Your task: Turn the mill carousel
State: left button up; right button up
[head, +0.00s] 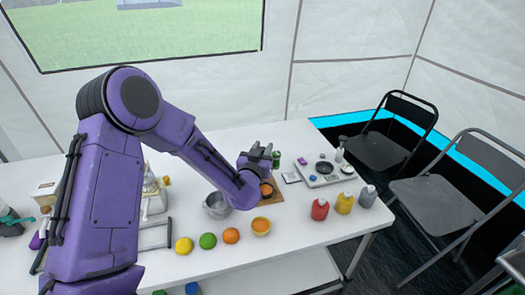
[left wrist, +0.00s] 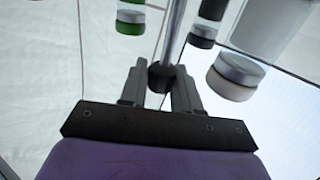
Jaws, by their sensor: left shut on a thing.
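The mill carousel is mostly hidden behind my left gripper (head: 258,158) in the head view; a green mill (head: 276,156) shows just right of the gripper. In the left wrist view, the carousel's metal rod (left wrist: 174,35) ends in a dark round knob (left wrist: 161,76). My left gripper (left wrist: 160,88) is shut on this knob, one finger on each side. Around the rod are a green-banded mill (left wrist: 131,18), a dark mill (left wrist: 204,32) and a larger pale mill (left wrist: 237,75), apart from the fingers. My right gripper is in neither view.
On the white table (head: 215,262) stand a metal bowl (head: 217,207), a wooden board (head: 272,197), several fruits, and red (head: 320,210) and yellow (head: 344,204) bottles. A tray (head: 325,174) with small items is to the right. Folding chairs (head: 440,200) stand beyond the table's right edge.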

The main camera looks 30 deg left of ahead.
pick_arm(q)
jog(key=n+g+y, duration=0.2)
jog(key=y, duration=0.2)
jog(key=shift+d+n, duration=0.1)
jog(key=shift+n, duration=0.3)
jog(key=n+g+y+p, duration=0.1)
jog(key=n+g+y, duration=0.2)
jog(key=y, duration=0.1)
jog(key=shift+r+n+g, duration=0.1)
jog(key=shift+n+g, duration=0.2)
jog(key=n+g+y, duration=0.3)
jog(key=g, duration=0.1)
jog(key=shift+n+g, duration=0.3)
jog(key=shift+g, duration=0.1)
jog(key=n+g+y, duration=0.1)
jog(key=n+g, duration=0.2)
jog(key=g, duration=0.2)
jog(key=shift+b, duration=0.3)
jog(key=shift+n+g+b, duration=0.35)
jog(key=shift+n+g, duration=0.65)
jog(key=shift+g, duration=0.4)
jog(key=o, duration=0.9)
